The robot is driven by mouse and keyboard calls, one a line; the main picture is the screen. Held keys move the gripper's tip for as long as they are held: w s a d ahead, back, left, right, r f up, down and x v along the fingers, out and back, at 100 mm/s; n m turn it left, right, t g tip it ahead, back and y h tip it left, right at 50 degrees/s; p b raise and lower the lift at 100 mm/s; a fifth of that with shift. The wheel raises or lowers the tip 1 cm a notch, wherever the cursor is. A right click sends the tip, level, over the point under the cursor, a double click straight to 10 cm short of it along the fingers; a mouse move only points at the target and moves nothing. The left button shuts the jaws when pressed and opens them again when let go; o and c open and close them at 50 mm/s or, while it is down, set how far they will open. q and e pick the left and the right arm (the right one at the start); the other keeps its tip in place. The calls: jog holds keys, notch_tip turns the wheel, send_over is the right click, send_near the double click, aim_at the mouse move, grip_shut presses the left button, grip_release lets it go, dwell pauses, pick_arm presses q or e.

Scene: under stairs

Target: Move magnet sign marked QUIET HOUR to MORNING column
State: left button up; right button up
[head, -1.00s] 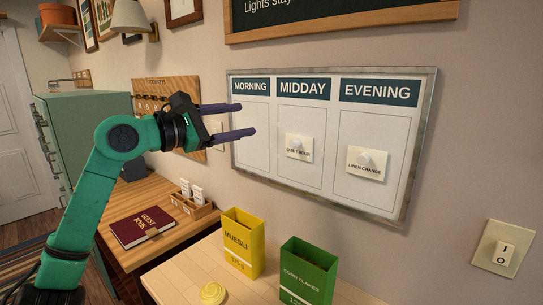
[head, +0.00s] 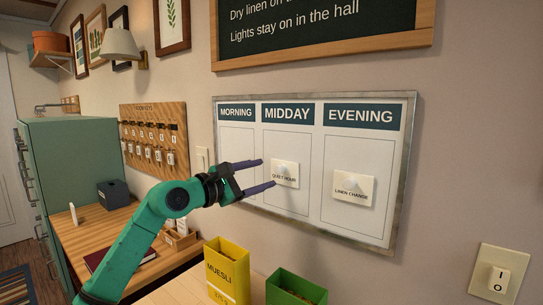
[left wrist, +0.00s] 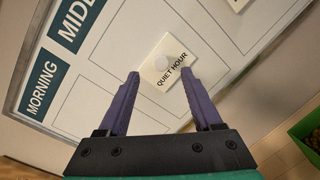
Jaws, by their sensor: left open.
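The QUIET HOUR magnet sign (head: 285,174) is a small white plate with a pale knob in the MIDDAY column of the wall board (head: 408,140). It also shows in the left wrist view (left wrist: 160,82), just beyond the fingertips. The MORNING column (head: 236,150) at the board's left is empty. My left gripper (head: 267,174) is open, with its purple fingers pointing at the QUIET HOUR sign from the left. In the left wrist view the gripper (left wrist: 158,77) has nothing between its fingers. My right gripper is not in view.
A LINEN CHANGE sign (head: 353,188) sits in the EVENING column. Below the board stand a yellow muesli box (head: 228,272) and a green box (head: 296,288). A chalkboard (head: 320,35) hangs above, a light switch (head: 497,274) at right, a key rack (head: 155,137) at left.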

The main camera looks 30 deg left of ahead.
aim_at(277, 171)
pick_arm(q)
jog(key=p+x, duration=0.2)
jog(key=x, duration=0.3)
jog(key=shift+w+r, duration=0.1)
jog(key=shift+w, duration=0.05)
jog(key=shift+w+d, duration=0.15)
jog(key=shift+w, duration=0.1)
jog(key=shift+s, duration=0.1)
jog(key=shift+c, duration=0.6)
grip_shut()
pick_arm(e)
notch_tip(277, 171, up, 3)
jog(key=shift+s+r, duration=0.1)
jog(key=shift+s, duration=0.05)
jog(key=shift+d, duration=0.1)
